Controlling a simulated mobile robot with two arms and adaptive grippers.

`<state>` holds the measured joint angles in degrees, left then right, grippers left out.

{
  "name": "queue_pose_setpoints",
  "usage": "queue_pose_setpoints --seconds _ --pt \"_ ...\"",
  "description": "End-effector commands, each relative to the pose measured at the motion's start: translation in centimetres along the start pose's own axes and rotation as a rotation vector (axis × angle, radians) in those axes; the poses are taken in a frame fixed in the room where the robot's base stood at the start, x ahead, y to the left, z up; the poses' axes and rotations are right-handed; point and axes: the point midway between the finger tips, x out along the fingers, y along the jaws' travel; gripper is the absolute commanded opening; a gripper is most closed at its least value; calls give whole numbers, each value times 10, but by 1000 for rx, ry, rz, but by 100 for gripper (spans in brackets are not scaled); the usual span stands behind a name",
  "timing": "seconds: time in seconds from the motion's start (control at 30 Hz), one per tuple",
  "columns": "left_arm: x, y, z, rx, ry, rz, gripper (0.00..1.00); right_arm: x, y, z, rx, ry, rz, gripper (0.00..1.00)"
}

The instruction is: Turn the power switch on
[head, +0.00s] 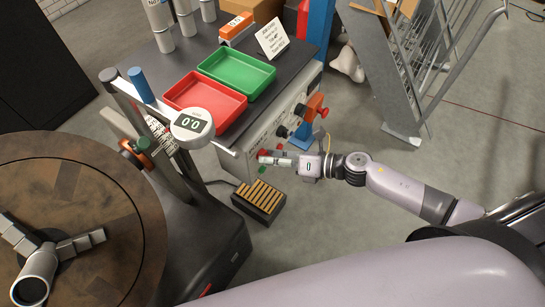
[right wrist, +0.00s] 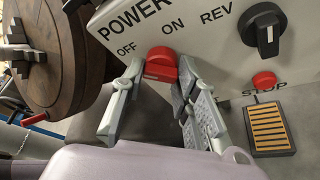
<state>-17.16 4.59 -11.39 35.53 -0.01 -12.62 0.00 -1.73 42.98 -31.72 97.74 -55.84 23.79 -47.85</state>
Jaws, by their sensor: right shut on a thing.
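The red power switch knob (right wrist: 161,64) is on a pale panel (right wrist: 215,48) under the word POWER, just below the OFF and ON labels. In the right wrist view, the fingers of my right gripper (right wrist: 155,80) are on both sides of the knob, shut on it. I cannot tell clearly which label the knob points to. In the head view, my right gripper (head: 279,159) reaches the panel's lower front from the right, with a bit of red at its tips. My left gripper is not in view.
A black REV knob (right wrist: 265,28) and red STOP button (right wrist: 264,79) are right of the switch. A slatted foot pedal (head: 259,200) lies on the floor below. Red (head: 205,101) and green (head: 237,73) trays sit on top. A round wooden-brown turntable (head: 125,215) stands at left.

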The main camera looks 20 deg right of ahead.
Motion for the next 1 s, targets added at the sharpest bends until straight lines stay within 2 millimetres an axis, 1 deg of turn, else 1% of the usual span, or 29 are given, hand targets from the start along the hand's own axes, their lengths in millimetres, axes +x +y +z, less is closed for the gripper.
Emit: queue_pose_setpoints --seconds 0.03,0.17,0.37,0.57,0.77,1.0 --pt "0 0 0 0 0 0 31 0 0 0 0 0 -1 9" --pt "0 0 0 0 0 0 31 0 0 0 0 0 -1 0" --pt "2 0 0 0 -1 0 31 0 -1 0 10 0 3 0" --pt "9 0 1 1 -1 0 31 0 -3 -1 72 -1 29 0" --pt "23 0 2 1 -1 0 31 1 -5 -2 202 -1 82 0" --pt "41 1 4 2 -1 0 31 1 -6 -3 409 -1 168 0"
